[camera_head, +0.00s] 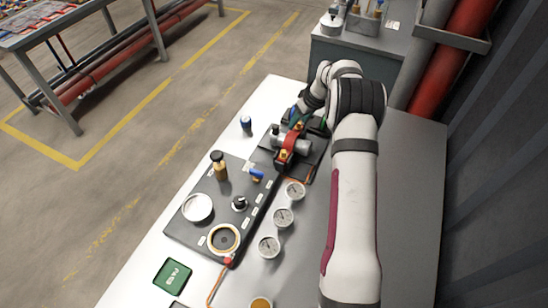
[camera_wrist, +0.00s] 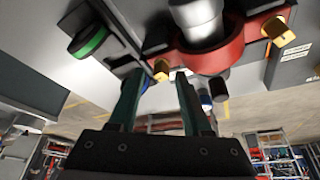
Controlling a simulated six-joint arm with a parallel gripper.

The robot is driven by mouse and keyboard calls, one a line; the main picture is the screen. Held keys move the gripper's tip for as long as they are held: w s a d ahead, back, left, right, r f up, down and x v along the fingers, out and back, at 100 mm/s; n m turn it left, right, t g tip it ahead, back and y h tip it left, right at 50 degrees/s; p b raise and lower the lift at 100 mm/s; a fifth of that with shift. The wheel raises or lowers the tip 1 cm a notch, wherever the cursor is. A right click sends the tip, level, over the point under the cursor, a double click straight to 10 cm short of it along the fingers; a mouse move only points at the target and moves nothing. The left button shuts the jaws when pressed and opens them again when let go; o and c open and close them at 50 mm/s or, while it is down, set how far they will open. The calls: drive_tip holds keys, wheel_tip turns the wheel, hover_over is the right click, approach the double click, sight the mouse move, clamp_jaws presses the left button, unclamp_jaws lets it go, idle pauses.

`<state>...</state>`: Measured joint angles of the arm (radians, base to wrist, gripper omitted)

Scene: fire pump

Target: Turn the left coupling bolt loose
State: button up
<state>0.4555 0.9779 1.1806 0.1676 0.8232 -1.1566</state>
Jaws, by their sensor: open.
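The pump's red coupling (camera_head: 287,145) sits on a dark base and carries brass bolts, one of them at its near end (camera_head: 283,156). In the wrist view the red coupling ring (camera_wrist: 215,58) surrounds a grey cylinder (camera_wrist: 198,14). One brass bolt (camera_wrist: 161,68) appears between the tips of my gripper (camera_wrist: 159,78), and another brass bolt (camera_wrist: 278,31) is at upper right. My gripper is open, with its two dark green fingers apart. I cannot tell whether they touch the bolt. In the head view my wrist is at the pump's far side and the fingertips are hard to make out.
A green-rimmed knob (camera_wrist: 90,42) is left of the fingers in the wrist view. A blue can (camera_head: 246,123) stands left of the pump.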

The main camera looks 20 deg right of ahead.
drive_tip(key=m+h, duration=0.1)
drive_tip(key=m, duration=0.3)
drive_tip(key=shift+a+m+h, duration=0.15)
drive_tip(key=shift+m+h, duration=0.25)
drive_tip(key=v, duration=1.6)
drive_tip(key=s+a+r+m+g+y, duration=0.1)
drive_tip(key=s+a+r, duration=0.1)
drive_tip(key=s+a, duration=0.6)
drive_tip(key=s+a+r+m+g, duration=0.1)
drive_tip(key=s+a, duration=0.8)
drive_tip(key=s, duration=0.2)
drive_tip(key=shift+s+r+y, duration=0.15)
drive_tip(key=shift+r+y, duration=0.25)
